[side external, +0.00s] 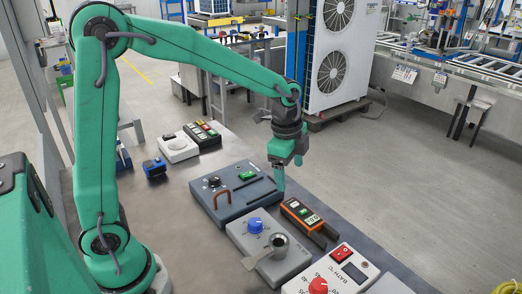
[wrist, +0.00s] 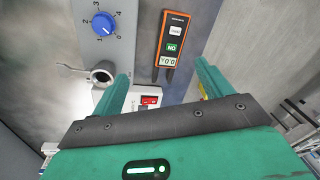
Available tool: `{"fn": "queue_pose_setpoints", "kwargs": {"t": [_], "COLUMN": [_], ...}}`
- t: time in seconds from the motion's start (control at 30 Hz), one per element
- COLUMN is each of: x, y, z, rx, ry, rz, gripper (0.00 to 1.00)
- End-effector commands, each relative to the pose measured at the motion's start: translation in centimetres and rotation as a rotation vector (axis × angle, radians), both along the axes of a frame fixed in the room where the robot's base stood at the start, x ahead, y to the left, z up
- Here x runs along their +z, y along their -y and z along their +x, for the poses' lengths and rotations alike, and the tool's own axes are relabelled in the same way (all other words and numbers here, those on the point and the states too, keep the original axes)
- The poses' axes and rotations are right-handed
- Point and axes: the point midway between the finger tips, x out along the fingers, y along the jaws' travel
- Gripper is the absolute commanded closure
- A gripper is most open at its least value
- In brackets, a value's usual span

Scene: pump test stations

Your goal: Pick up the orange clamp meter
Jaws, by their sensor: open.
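The orange clamp meter (side external: 299,211) lies on the table at the right end of the dark blue-grey case. It has an orange edge, a dark face, a green button and dark prongs at one end. In the wrist view the clamp meter (wrist: 174,33) is upper centre, prongs pointing down the picture between my two fingertips. My gripper (side external: 281,183) is above the table, just left of and behind the meter. In the wrist view my gripper (wrist: 162,72) is open, with nothing between its fingers. The height gap to the meter is hard to judge.
A grey box with a blue knob (side external: 256,226) and a metal cylinder (side external: 279,244) stands in front of the meter. A white box with red controls (side external: 330,275) is nearer. The table edge runs close behind the meter.

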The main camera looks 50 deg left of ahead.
Motion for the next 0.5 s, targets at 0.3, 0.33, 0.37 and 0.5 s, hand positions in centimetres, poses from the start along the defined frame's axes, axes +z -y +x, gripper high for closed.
{"fn": "queue_pose_setpoints", "kwargs": {"t": [0.3, 0.33, 0.37, 0.5], "x": [-5.9, -6.4, -6.7, -8.1], "y": [1.4, 1.5, 1.6, 1.9], "z": [3.9, 4.1, 4.3, 4.9], "rx": [-0.288, -0.308, -0.328, -0.392], "ry": [-0.091, -0.097, -0.102, -0.119], "rz": [0.030, 0.032, 0.034, 0.036], "gripper": [0.22, 0.22, 0.22, 0.22]}}
